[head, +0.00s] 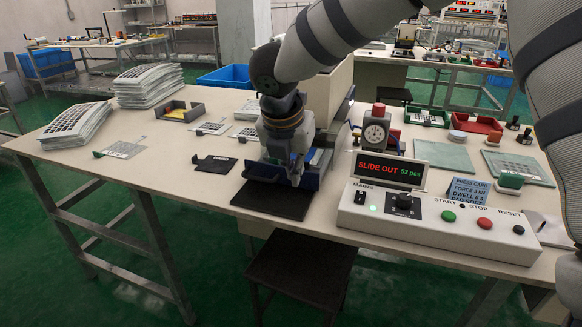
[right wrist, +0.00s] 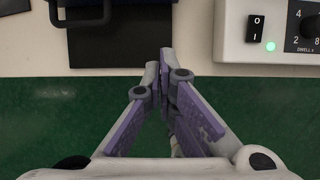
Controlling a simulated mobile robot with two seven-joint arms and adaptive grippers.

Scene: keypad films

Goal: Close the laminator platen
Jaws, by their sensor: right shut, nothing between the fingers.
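The laminator's cream body (head: 331,92) stands behind my right arm, which hides much of its front. Blue parts (head: 311,176) show low at its front on both sides of my gripper. A flat black slab (head: 272,203) lies out in front of it. In the right wrist view, a dark handle bar (right wrist: 82,22) is at the top left and the slab (right wrist: 120,48) reaches the table edge. My right gripper (right wrist: 164,58) is shut and empty, its tips over the slab's right edge; contact cannot be told. It also shows in the head view (head: 296,178). My left gripper is out of view.
The control box (head: 440,222) with knob and buttons stands right of the slab. A dial gauge (head: 376,131) stands behind. Keypad films (head: 121,149) lie left. A dark stool (head: 302,268) is below the table's front edge.

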